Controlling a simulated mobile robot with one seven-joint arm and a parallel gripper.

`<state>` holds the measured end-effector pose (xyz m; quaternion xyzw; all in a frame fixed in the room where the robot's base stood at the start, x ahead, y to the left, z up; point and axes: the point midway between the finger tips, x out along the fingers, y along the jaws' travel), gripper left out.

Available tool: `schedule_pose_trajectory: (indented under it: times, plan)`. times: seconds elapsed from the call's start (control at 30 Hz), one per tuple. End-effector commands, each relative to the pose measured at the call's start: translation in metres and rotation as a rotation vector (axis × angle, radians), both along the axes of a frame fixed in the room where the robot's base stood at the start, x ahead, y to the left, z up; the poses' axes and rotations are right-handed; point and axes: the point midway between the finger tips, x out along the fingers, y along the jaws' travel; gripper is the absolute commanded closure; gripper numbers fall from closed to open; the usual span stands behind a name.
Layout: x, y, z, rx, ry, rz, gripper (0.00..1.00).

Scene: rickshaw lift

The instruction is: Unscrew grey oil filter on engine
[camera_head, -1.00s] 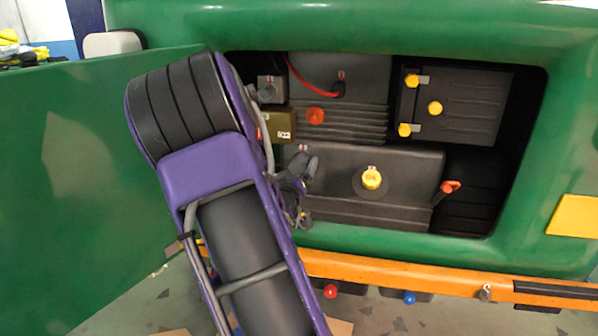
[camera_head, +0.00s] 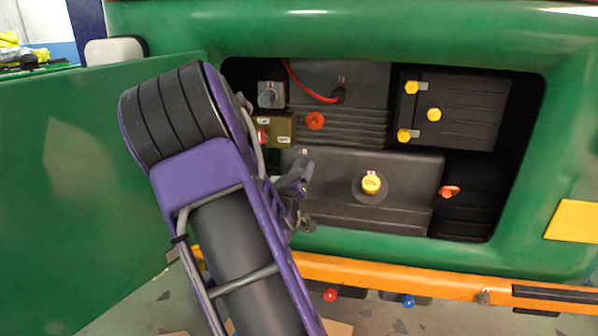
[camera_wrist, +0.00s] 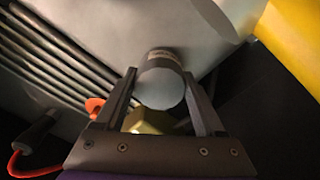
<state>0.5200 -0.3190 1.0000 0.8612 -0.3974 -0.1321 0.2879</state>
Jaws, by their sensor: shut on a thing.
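In the wrist view, my gripper (camera_wrist: 159,76) has its two fingers on either side of the grey oil filter (camera_wrist: 160,88) and is shut on it. The filter is a short cylinder with a round, light grey end facing the camera and a darker band behind. A pale grey surface lies behind it; I cannot tell whether the filter touches it. In the head view, my gripper (camera_head: 297,180) is at the left front of the lower engine block (camera_head: 410,168). The filter cannot be made out clearly there.
The engine bay has a yellow oil cap (camera_head: 371,183), an orange-red cap (camera_head: 315,121), a red-handled dipstick (camera_head: 449,191) and a battery (camera_head: 470,108) with yellow caps. An olive box (camera_head: 281,128) sits upper left. The open green door (camera_head: 80,190) stands left; an orange bar (camera_head: 410,277) runs below.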

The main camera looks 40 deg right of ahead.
Motion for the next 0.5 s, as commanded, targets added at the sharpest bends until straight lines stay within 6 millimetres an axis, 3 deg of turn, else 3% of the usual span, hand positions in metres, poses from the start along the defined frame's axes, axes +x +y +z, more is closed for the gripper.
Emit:
schedule_pose_trajectory:
  times: [0.5]
  plan:
    - [0.0007,-0.0009,0.0008,-0.152,0.174,0.000,0.95]
